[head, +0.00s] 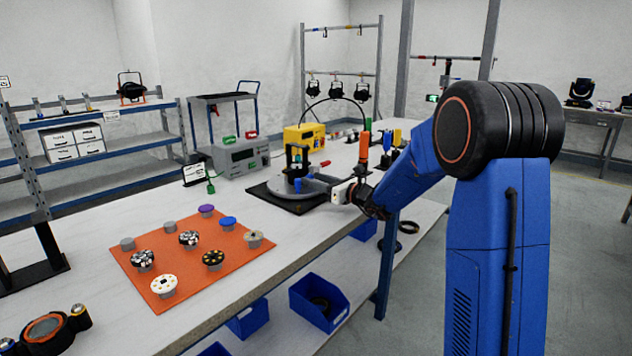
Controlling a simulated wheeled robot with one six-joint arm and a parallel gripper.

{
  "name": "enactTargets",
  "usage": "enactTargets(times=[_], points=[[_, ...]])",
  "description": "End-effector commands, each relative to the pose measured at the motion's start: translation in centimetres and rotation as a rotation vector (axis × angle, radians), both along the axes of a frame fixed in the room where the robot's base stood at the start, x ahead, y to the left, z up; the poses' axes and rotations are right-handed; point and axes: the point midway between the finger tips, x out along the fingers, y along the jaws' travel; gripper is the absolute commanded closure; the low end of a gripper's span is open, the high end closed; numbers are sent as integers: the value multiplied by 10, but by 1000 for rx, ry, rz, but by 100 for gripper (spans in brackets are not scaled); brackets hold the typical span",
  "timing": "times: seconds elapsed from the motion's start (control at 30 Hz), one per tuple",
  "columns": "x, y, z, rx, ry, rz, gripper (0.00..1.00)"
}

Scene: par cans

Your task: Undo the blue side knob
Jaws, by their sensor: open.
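A round grey fixture (283,186) with black uprights stands on a black base plate (262,192) on the bench. A thin black hoop arches above it. A small blue part (298,185) shows on the near side of the fixture and looks like the blue side knob; it is too small to make out its exact shape. My gripper (337,196) is just right of the fixture, reaching toward it from the right. The jaws are open. Whether they touch the fixture or stand around the knob cannot be told, and the arm hides part of that side.
An orange mat (140,262) with several round pieces lies on the near bench. A grey instrument box (241,157) and a yellow case (304,138) stand behind the fixture. Orange and blue upright handles stand close to my arm. Blue bins (318,303) sit on the lower shelf.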

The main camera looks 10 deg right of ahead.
Motion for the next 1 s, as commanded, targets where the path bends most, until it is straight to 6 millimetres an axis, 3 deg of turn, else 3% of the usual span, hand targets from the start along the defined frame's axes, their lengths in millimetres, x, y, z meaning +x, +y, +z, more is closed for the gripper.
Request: enactTargets(times=[0.13, 0.3, 0.33, 1.0], points=[[0, 0, 0, 0, 0, 0, 57], [0, 0, 0, 0, 0, 0, 95], [0, 0, 0, 0, 0, 0, 98], [-1, 0, 0, -224, -163, 0, 99]])
